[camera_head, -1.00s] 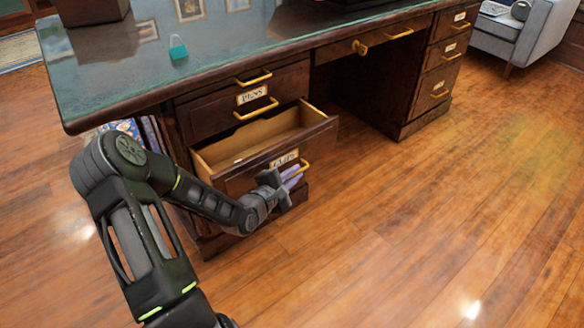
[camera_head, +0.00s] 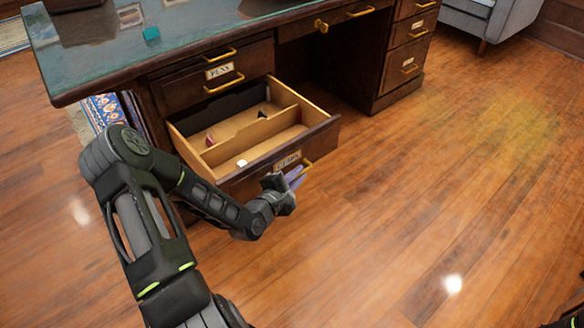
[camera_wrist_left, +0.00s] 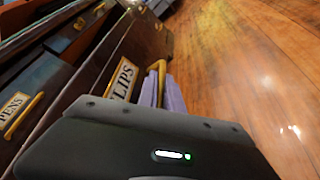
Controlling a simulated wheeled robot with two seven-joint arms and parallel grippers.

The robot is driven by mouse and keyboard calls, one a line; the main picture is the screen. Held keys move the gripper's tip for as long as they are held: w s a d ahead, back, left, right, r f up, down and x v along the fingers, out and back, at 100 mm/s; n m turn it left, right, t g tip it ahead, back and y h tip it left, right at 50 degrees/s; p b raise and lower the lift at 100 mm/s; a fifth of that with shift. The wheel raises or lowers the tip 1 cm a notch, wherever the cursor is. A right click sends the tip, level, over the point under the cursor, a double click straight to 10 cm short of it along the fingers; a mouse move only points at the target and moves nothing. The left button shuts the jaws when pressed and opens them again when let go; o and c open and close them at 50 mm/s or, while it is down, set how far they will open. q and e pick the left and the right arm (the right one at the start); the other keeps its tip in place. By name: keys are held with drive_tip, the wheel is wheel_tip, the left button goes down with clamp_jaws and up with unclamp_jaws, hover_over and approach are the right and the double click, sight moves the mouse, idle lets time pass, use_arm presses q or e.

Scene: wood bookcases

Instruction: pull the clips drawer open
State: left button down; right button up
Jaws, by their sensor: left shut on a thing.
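The clips drawer (camera_head: 232,183) stands well open below the pens drawer in the head view, with wooden dividers and a few small items inside. Its front bears a label reading CLIPS (camera_wrist_left: 123,78), clear in the left wrist view, and a brass handle (camera_head: 308,166). My left gripper (camera_head: 296,178) is at that handle, its purple fingers shut on it. In the left wrist view the fingers (camera_wrist_left: 163,95) close around the brass bar (camera_wrist_left: 161,70). My right gripper is not in view.
The pens drawer (camera_head: 218,78) above is shut, with brass handles. A grey sofa (camera_head: 490,18) stands far right. The wood floor (camera_head: 430,190) at right is clear.

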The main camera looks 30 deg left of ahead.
use_arm(q)
drive_tip(key=shift+s+d+f, duration=0.1)
drive_tip(key=shift+s+d, duration=0.15)
drive_tip(key=shift+d, duration=0.5)
drive_tip(key=shift+s+d, duration=0.2)
drive_tip(key=shift+d, duration=0.55)
drive_tip(key=c, duration=1.5)
unclamp_jaws()
drive_tip(key=p+v, duration=0.2)
drive_tip(key=v, duration=0.5)
drive_tip(key=shift+s, duration=0.4)
